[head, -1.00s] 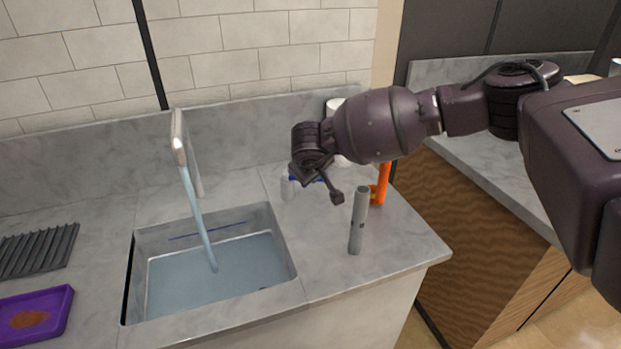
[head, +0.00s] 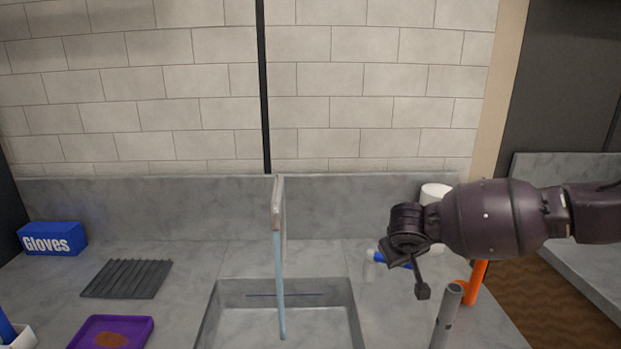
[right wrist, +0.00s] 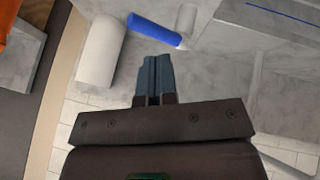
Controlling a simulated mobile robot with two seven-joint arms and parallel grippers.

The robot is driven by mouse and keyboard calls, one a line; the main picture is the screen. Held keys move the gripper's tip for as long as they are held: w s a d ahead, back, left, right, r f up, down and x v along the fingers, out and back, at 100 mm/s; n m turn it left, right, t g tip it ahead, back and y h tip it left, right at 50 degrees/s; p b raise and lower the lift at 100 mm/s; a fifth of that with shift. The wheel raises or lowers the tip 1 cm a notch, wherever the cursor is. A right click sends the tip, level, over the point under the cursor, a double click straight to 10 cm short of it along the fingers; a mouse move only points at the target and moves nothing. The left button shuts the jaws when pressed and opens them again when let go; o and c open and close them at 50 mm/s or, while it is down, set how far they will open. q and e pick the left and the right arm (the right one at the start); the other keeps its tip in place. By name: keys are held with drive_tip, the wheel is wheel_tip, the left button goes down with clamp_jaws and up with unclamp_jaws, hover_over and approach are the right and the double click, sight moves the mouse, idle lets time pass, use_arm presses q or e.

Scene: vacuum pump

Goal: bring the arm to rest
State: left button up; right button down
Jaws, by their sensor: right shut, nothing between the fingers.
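My right arm comes in from the right in the head view. Its gripper (head: 421,291) hangs over the counter to the right of the sink, above and left of a grey tube (head: 446,318). In the right wrist view the fingers of the right gripper (right wrist: 154,62) are together with nothing between them. A blue-and-white bottle (right wrist: 155,30) and a white cylinder (right wrist: 97,50) show beyond the fingertips. My left gripper is not in view.
Water runs from the faucet (head: 278,205) into the sink (head: 345,290). An orange object (head: 477,281) stands near the grey tube. At left are a glove box (head: 52,239), a ridged dark mat (head: 127,279) and a purple tray (head: 140,324).

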drive_tip(key=s+a+r+m+y, duration=0.35)
drive_tip(key=a+m+y, duration=0.35)
drive_tip(key=a+m, duration=0.3)
drive_tip(key=s+a+r+m+g+y, duration=0.1)
drive_tip(key=s+a+r+m+y, duration=0.2)
drive_tip(key=a+r+m+y, duration=0.45)
drive_tip(key=s+a+r+m+y, duration=0.1)
drive_tip(key=s+a+m+y, duration=0.35)
drive_tip(key=a+m, duration=0.7)
drive_tip(key=s+d+f+n+t+h, duration=0.1)
drive_tip(key=d+f+n+t+h, duration=0.6)
drive_tip(key=n, duration=1.1)
drive_tip(key=d+f+n+t+h, duration=0.35)
drive_tip(key=d+f+n, duration=0.7)
drive_tip(key=n, duration=0.75)
drive_tip(key=s+d+f+m+g+h, duration=0.1)
drive_tip(key=s+d+f+m+h, duration=0.1)
drive_tip(key=s+f, duration=0.4)
drive_tip(key=s+d+f+m+g+h, duration=0.2)
drive_tip(key=s+d+f+m, duration=0.1)
drive_tip(key=s+d+f, duration=0.4)
drive_tip(key=s+d+f+m+g+h, duration=0.1)
drive_tip(key=s+d+f, duration=0.4)
drive_tip(key=s, duration=0.7)
wheel_tip(320, 180, down, 2)
drive_tip(key=m+h, duration=0.1)
drive_tip(key=m, duration=0.1)
drive_tip(key=shift+d+m+g, duration=0.25)
drive_tip(key=shift+m+g, duration=0.05)
drive_tip(key=shift+g, duration=0.05)
